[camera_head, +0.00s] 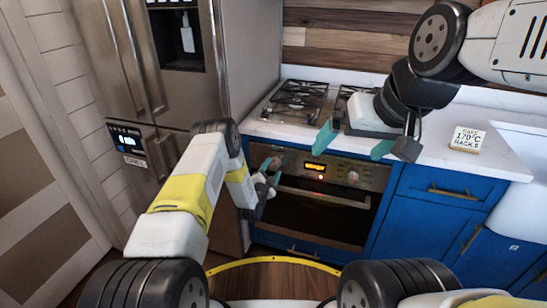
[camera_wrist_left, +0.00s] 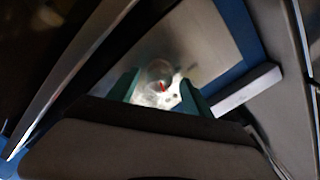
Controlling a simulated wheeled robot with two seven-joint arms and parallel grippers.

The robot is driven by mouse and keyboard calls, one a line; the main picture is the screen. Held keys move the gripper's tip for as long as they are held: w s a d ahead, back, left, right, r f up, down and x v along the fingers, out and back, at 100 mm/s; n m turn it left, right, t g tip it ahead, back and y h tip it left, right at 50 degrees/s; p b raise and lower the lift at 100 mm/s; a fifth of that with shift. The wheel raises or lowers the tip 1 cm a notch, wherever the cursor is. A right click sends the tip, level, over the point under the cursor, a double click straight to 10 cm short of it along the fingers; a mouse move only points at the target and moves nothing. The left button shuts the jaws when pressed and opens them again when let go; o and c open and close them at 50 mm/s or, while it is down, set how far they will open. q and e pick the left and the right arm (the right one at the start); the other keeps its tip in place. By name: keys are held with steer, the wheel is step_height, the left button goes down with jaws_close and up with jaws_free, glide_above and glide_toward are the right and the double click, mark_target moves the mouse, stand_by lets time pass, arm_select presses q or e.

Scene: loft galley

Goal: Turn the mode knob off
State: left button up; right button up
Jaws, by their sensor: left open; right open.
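The oven's control panel (camera_head: 336,169) has a round knob (camera_head: 353,177) on its right side. My left gripper (camera_head: 271,170) is at the panel's left end and hides most of what is there. In the left wrist view a round silver knob (camera_wrist_left: 159,74) with a red mark shows just beyond my left gripper (camera_wrist_left: 159,94), whose teal fingers are open on either side of it. I cannot tell if they touch it. No label shows which knob sets the mode. My right gripper (camera_head: 353,145) is open and empty, above the counter's front edge.
The panel has a lit amber display (camera_head: 316,166) and a red light. The oven door handle (camera_head: 325,197) runs below the panel. A gas cooktop (camera_head: 298,100) is above. A steel fridge (camera_head: 245,60) is at left.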

arm_select(q)
steer(key=shift+x, duration=1)
jaws_close()
steer(key=shift+n, duration=0.4)
steer(key=n, duration=0.4)
steer(key=shift+f, duration=0.1)
steer(key=n, duration=0.3)
steer(key=shift+n, duration=0.3)
steer(key=n, duration=0.3)
steer(key=shift+n, duration=0.3)
steer(key=shift+s+n, duration=0.1)
steer(key=shift+n, duration=1.9)
